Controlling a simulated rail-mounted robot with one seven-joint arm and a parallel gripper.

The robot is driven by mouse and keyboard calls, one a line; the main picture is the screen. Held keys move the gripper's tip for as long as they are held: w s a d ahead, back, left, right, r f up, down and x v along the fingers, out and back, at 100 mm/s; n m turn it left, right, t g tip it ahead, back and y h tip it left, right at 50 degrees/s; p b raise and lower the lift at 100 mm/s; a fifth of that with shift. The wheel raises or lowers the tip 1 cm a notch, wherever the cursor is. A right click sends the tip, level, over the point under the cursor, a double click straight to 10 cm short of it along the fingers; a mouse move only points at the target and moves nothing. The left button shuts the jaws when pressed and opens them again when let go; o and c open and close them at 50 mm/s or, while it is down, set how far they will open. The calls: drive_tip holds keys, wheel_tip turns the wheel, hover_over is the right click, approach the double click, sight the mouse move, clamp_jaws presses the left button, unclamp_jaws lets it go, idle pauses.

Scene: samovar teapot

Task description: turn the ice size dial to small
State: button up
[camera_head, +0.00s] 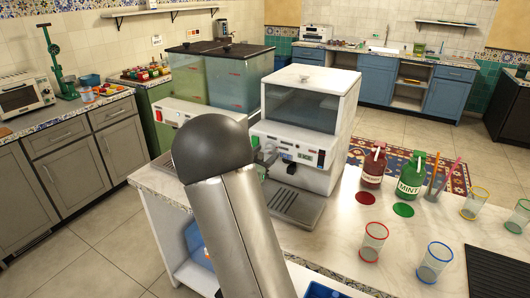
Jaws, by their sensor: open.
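The white ice machine (337,115) with a dark window stands on the counter at the centre. Its front control panel (303,152) has small buttons and lights. The ice size dial is too small to make out, or hidden by my arm, so its setting cannot be read. A drip tray (297,205) sticks out below the panel. My arm's dark rounded link covers the view left of the panel. A small grey part that looks like my gripper (267,156) shows at the panel's left end, mostly hidden. Whether it touches the machine cannot be told.
Left of the machine is a dispenser with green and blue tanks (235,85). To the right on the marble counter (335,220) stand a red bottle (373,168), a green MINT bottle (411,178) and several glasses, including a red-rimmed (373,242) and a blue-rimmed one (434,262).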

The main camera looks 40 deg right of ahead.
drive_tip(key=shift+w+d, duration=0.1)
drive_tip(key=shift+d, duration=0.3)
drive_tip(key=c, duration=0.9)
drive_tip(key=shift+c, duration=0.2)
